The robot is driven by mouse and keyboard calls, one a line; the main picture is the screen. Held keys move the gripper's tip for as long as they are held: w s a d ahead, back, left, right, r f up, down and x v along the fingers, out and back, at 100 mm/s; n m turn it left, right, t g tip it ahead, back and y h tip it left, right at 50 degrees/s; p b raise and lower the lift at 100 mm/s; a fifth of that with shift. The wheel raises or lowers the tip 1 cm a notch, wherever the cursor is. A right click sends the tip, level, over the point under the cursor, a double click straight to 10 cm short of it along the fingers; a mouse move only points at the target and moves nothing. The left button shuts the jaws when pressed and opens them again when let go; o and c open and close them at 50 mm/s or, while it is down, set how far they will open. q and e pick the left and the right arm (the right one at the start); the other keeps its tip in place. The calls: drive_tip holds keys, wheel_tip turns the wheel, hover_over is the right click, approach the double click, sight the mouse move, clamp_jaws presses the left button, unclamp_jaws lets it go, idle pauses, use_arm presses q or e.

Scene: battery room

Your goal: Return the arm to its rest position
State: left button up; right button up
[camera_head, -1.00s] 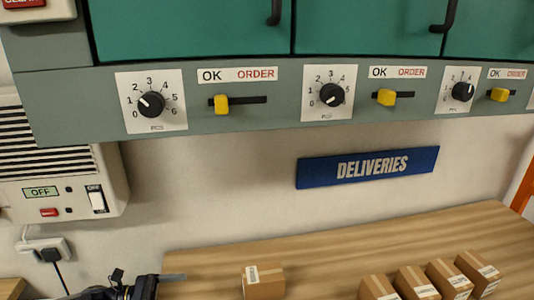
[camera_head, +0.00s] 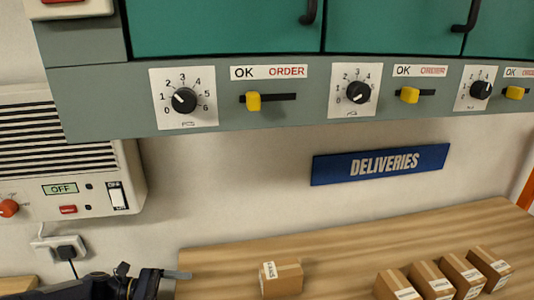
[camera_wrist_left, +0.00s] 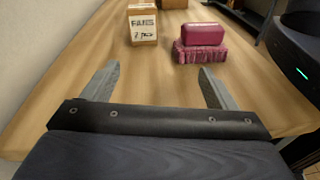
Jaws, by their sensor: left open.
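My left gripper (camera_head: 178,275) shows at the bottom left of the head view, with my dark arm coming in from the left. It is at the left end of the wooden table (camera_head: 230,262). In the left wrist view its two grey fingers (camera_wrist_left: 160,72) are spread apart with nothing between them. A cardboard box labelled FUSES (camera_wrist_left: 143,27) and a magenta block-like item (camera_wrist_left: 202,42) sit on the wood beyond the fingertips, apart from them. My right gripper is in neither view.
A small box (camera_head: 281,278) stands on the table right of the gripper, and several more boxes (camera_head: 430,282) stand at the right. Above are a blue DELIVERIES sign (camera_head: 380,164), a grey panel with dials (camera_head: 184,100) and yellow sliders (camera_head: 253,102), and a wall unit (camera_head: 70,150).

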use_arm(q)
drive_tip(key=s+r+m+t+y, duration=0.1)
drive_tip(key=s+r+m+y, duration=0.3)
drive_tip(key=s, duration=0.4)
drive_tip(key=s+d+r+m+t+y, duration=0.1)
drive_tip(key=s+r+m+y, duration=0.3)
drive_tip(key=s+m, duration=0.3)
drive_tip(key=s+d+r+m+t+y, duration=0.1)
drive_tip(key=s+r+m+y, duration=0.3)
drive_tip(key=s, duration=0.5)
drive_tip(key=shift+s+d+m+t, duration=0.2)
drive_tip(key=shift+s+m+t, duration=0.1)
drive_tip(key=shift+m, duration=0.4)
drive_tip(key=shift+r, duration=0.15)
